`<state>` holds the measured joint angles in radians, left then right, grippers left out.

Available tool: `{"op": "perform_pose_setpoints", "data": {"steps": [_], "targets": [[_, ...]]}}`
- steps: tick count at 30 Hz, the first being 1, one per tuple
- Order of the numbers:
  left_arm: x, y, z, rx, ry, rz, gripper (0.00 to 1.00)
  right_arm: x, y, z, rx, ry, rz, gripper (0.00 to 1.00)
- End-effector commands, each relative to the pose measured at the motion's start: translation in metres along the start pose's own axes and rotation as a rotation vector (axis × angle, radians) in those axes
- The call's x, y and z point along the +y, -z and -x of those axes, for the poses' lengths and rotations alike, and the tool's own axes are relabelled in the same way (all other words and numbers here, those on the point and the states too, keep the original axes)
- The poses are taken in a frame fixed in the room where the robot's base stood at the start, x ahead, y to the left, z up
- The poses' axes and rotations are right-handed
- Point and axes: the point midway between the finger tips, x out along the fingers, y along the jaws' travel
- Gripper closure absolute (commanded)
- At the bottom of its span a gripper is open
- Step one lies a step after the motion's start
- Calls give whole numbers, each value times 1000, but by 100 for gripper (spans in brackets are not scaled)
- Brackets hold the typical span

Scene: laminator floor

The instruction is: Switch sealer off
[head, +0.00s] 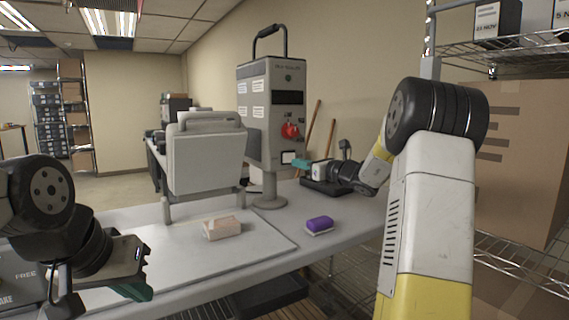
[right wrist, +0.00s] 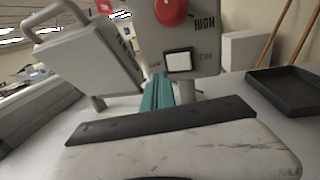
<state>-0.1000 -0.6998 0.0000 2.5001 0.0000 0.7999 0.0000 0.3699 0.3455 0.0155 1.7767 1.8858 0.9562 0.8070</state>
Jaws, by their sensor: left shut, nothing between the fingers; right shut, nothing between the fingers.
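The sealer (head: 272,85) is a grey upright box on a post with a black top handle. On its front are a red knob (head: 290,130) and a white switch (head: 288,157) in a dark frame; in the right wrist view the knob (right wrist: 170,10) has "HIGH" beside it, and the switch (right wrist: 179,61) has small labels I cannot read surely. My right gripper (head: 299,164) is shut, its teal fingers (right wrist: 158,92) pointing at the panel just below the switch; I cannot tell whether they touch. My left gripper (head: 136,290) is shut and empty at lower left.
A grey lidded machine (head: 205,155) stands left of the sealer. A pale block (head: 221,228) and a purple-topped block (head: 319,225) lie on the table (head: 180,250). A black tray (head: 322,187) is at right. Wire shelving and a cardboard box (head: 515,160) flank my right arm.

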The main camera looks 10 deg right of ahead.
Motion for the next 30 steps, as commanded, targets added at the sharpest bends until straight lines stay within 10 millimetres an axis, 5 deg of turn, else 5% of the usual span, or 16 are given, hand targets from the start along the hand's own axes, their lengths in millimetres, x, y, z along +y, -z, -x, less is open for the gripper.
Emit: {"op": "perform_pose_setpoints", "data": {"steps": [12,26,30], "targets": [[0,0,0,0,0,0,100,24,0,62,1,2,-1,100],[0,0,0,0,0,0,100,28,0,69,2,0,1,100],[0,0,0,0,0,0,100,56,-2,69,37,-58,82,100]]}}
